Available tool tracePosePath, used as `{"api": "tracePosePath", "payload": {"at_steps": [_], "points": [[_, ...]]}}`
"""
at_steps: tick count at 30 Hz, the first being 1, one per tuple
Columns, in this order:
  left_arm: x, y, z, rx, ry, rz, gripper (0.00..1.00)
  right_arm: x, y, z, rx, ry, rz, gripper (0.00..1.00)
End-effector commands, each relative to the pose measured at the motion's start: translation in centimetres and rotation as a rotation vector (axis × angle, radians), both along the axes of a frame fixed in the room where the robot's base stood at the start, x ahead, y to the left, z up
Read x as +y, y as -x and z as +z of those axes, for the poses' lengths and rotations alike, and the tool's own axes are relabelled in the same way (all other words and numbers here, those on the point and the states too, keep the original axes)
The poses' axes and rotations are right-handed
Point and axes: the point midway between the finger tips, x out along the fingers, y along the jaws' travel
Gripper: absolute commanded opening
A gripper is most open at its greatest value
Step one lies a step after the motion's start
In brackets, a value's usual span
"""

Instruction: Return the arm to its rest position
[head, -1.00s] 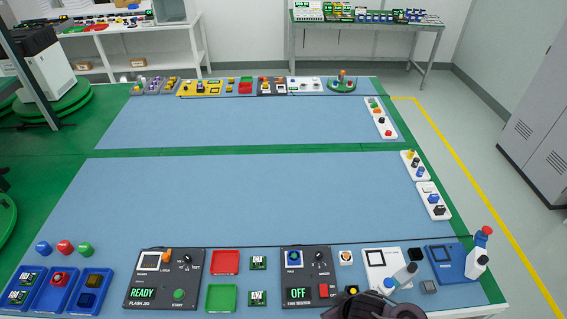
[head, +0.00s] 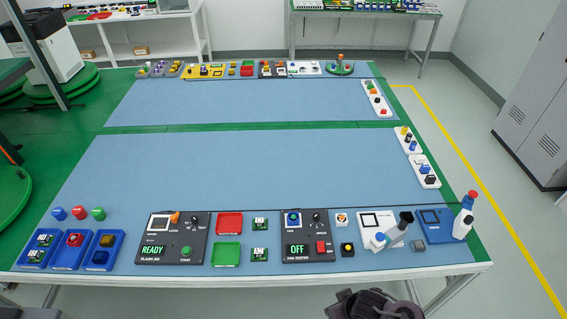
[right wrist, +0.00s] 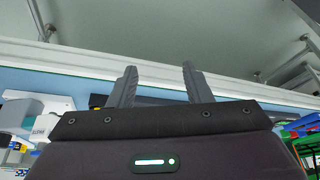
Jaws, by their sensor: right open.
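My right gripper shows in the head view as a dark rounded body (head: 375,305) at the bottom edge, in front of the table's front edge and apart from it. In the right wrist view its two dark fingers (right wrist: 158,72) stand apart with nothing between them, so it is open and empty. The table's edge (right wrist: 200,70) crosses behind the fingers there. My left gripper is in neither view.
The blue-topped table (head: 250,170) carries a flash jig (head: 172,250) reading READY, a fan tester (head: 308,252) reading OFF, blue bins (head: 70,252), red (head: 229,223) and green (head: 226,254) trays, and a spray bottle (head: 464,218) at the right corner. The table's middle is clear.

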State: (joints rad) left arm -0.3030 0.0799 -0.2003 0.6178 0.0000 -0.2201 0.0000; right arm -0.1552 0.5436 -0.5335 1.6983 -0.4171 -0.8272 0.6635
Motion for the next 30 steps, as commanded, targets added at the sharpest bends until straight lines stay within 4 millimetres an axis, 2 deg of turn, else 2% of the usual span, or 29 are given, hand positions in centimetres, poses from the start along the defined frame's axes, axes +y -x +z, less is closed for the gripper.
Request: {"api": "tracePosePath", "payload": {"at_steps": [1,8,11,14,15,17,18,21,24,27,30], "points": [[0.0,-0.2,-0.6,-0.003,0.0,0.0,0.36,-0.3,0.2,-1.6,0.01,-0.001,-0.011,0.45],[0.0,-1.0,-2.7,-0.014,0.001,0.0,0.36,-2.6,1.1,-8.9,0.041,-0.009,-0.071,0.45],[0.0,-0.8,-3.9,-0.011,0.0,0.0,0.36,-3.9,2.3,-13.2,0.06,-0.008,-0.106,0.45],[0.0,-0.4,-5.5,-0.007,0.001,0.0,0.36,-5.4,4.8,-18.7,0.087,0.0,-0.147,0.45],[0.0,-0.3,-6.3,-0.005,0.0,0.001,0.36,-6.1,6.2,-21.1,0.099,0.006,-0.164,0.45],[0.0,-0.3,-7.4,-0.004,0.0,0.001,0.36,-6.9,8.9,-24.9,0.122,0.018,-0.187,0.45],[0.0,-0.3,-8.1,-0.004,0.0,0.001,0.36,-7.4,10.8,-27.2,0.137,0.029,-0.2,0.45],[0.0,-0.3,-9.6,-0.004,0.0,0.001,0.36,-8.1,16.1,-31.9,0.178,0.058,-0.222,0.45],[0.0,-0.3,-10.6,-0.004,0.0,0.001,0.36,-8.3,20.9,-35.1,0.215,0.086,-0.231,0.45],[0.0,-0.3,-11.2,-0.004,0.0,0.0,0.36,-8.2,24.6,-36.9,0.245,0.107,-0.229,0.45],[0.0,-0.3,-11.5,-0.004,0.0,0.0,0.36,-8.1,26.7,-37.7,0.259,0.12,-0.226,0.45]]}}
